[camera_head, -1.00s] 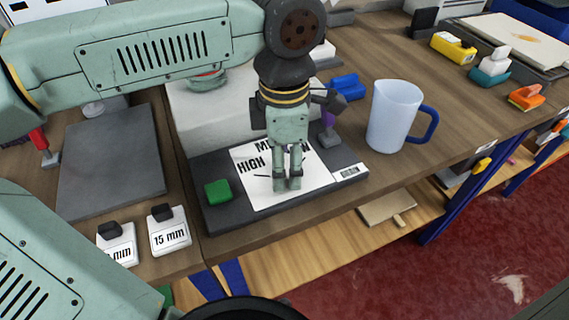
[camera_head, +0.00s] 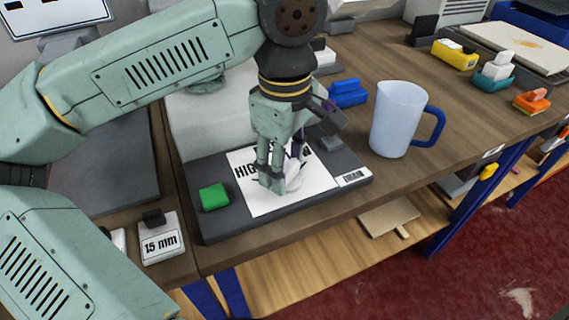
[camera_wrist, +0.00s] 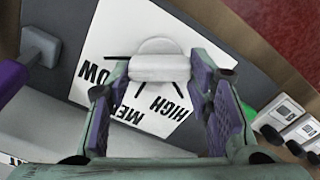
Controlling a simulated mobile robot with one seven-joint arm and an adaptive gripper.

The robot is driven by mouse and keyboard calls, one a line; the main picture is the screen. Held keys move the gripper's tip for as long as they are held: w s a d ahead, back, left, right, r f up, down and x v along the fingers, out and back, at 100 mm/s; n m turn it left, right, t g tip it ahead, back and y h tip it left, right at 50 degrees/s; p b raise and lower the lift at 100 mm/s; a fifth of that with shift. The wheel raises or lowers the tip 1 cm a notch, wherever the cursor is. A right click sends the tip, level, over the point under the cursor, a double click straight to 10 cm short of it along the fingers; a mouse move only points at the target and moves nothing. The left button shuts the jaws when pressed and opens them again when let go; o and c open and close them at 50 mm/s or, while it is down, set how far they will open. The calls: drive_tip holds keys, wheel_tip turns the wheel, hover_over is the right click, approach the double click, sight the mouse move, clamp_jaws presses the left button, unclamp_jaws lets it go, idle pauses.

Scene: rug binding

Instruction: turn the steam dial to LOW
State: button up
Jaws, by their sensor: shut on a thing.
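The steam dial (camera_wrist: 160,62) is a white round knob with a raised bar, on a white card (camera_wrist: 92,80) marked LOW, MED and HIGH. In the wrist view LOW is at left, MED below and HIGH at lower right, each with a black tick line. My gripper (camera_wrist: 160,78) is shut on the dial, one finger at each end of the bar. In the head view my gripper (camera_head: 278,188) stands over the card (camera_head: 262,205) and hides part of its lettering. The dial (camera_head: 296,178) shows partly behind the fingers. I cannot tell which mark it points to.
The card lies on a dark base (camera_head: 222,226) with a green button (camera_head: 214,196) and a small label (camera_head: 354,177). A pale jug (camera_head: 397,120) with a blue handle stands to the right. A 15 mm block (camera_head: 160,240) is at lower left.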

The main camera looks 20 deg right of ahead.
idle(0.4)
drive_tip(key=o, duration=1.1)
drive_tip(key=shift+o, duration=0.2)
wheel_tip(320, 180, up, 12)
drive_tip(key=shift+s, duration=0.1)
